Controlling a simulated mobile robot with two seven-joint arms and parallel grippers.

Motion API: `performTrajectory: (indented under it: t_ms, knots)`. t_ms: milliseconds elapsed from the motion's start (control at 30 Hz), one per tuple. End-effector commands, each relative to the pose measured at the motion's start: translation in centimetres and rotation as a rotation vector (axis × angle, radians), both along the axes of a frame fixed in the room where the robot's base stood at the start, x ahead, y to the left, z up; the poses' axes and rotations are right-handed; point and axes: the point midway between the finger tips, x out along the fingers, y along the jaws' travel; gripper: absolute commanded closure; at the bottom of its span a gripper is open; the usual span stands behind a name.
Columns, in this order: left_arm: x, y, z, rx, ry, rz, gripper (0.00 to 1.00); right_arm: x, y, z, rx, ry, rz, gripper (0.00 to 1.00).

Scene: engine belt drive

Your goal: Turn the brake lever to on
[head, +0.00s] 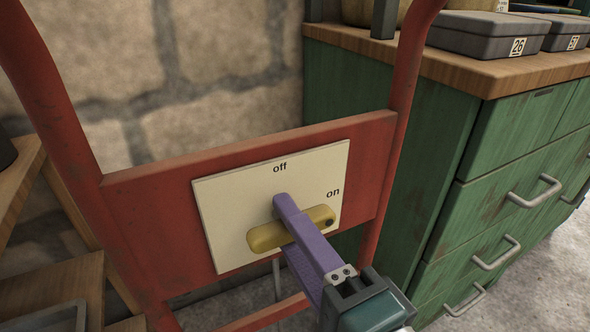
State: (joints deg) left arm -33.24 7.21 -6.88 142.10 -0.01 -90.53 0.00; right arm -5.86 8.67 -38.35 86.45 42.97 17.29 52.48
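The brake lever (264,238) is a yellow rounded bar on a cream plate (225,205). The plate is marked "off" at its top and "on" at its right. The lever lies nearly level, slightly raised at its right end. That end has a dark dot and sits just below the word "on". My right gripper (283,222), with purple fingers, reaches in from the lower right. One finger crosses in front of the lever's middle, and the other shows partly below it. Whether they grip the lever is hidden. My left gripper is not in view.
A red metal frame (145,195) carries the plate, with uprights on both sides. A green drawer cabinet (425,145) with a wooden top stands close at the right, with grey boxes (480,35) on it. Wooden shelving (60,270) is at the left and a stone wall behind.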

Motion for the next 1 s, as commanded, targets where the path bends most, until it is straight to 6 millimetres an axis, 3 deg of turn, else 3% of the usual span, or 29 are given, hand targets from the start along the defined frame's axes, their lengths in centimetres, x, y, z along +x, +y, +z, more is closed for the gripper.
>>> performTrajectory:
  t_ms: [100, 433, 800, 1000]
  knots:
    - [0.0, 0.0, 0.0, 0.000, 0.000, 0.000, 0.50, 0.0, 0.0, 0.0, -0.001, 0.000, 0.000, 0.45]
    - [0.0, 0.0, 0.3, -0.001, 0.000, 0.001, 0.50, -0.8, -0.4, 0.1, -0.002, 0.000, 0.000, 0.45]
    - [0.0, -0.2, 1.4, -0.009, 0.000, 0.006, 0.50, -7.0, -3.6, 0.1, -0.002, 0.002, 0.002, 0.45]
    - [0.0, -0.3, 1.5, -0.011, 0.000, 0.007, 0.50, -8.7, -4.5, 0.0, -0.001, 0.000, 0.001, 0.45]
